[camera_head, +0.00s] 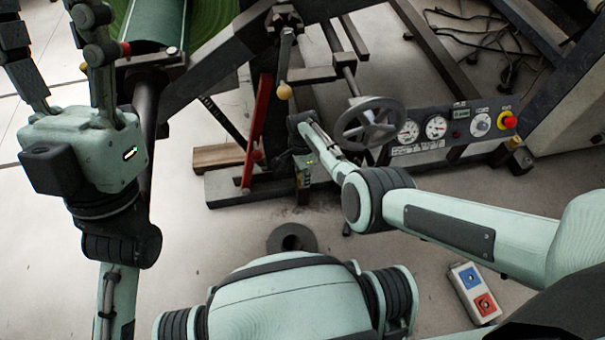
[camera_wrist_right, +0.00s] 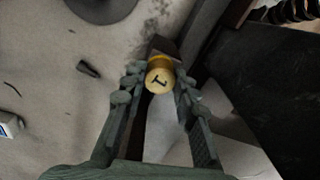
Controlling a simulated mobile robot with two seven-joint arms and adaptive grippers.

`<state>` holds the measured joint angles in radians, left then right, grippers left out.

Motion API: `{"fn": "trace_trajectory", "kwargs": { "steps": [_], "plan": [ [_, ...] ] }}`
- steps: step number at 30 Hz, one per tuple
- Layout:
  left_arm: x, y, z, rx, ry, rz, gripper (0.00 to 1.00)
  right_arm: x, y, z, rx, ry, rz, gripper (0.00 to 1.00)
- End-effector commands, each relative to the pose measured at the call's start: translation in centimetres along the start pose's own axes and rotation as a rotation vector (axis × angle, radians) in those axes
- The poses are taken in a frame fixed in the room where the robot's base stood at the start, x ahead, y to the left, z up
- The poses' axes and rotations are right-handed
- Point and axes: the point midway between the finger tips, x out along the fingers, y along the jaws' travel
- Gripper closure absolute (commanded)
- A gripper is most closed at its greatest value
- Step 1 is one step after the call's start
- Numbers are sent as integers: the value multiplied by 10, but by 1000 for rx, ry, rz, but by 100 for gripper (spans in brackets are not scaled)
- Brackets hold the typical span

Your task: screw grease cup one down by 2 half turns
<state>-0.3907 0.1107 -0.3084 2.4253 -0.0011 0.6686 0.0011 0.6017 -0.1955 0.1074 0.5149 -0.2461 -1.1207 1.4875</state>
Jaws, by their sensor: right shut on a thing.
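Grease cup one is a round yellow cap with a dark mark like a 1 on top; it shows in the right wrist view (camera_wrist_right: 160,80). My right gripper (camera_wrist_right: 160,76) is shut on it, one finger on each side of the cap. In the head view my right arm reaches down to the machine's base beside the handwheel, and the cup cannot be made out clearly there. My left gripper (camera_head: 52,30) is raised at the upper left, its fingers spread wide and empty, far from the cup.
A grey handwheel (camera_head: 369,123) and a control panel (camera_head: 425,133) with gauges and a red button stand close to my right arm. A red lever (camera_head: 256,130) is to the left. A two-button box (camera_head: 475,292) lies on the floor at lower right.

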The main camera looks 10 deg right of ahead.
Motion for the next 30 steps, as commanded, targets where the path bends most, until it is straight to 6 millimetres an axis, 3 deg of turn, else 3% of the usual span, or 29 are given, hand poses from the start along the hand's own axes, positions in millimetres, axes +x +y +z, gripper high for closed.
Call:
{"fn": "trace_trajectory", "kwargs": {
  "steps": [12, 28, 29, 30],
  "plan": [
    [0, 0, -1, 0, 4, 0, 51, 0, -1, -1, 183, 2, -4, 100],
    [0, 0, -2, 0, 6, 0, 51, 0, -1, -2, 206, 3, -3, 100],
    [0, 0, -2, 0, 5, 0, 51, 0, -1, -2, 206, 3, -3, 71],
    [0, 0, -2, 0, 5, 0, 51, 0, -1, -2, 206, 3, -3, 66]
  ]
}}
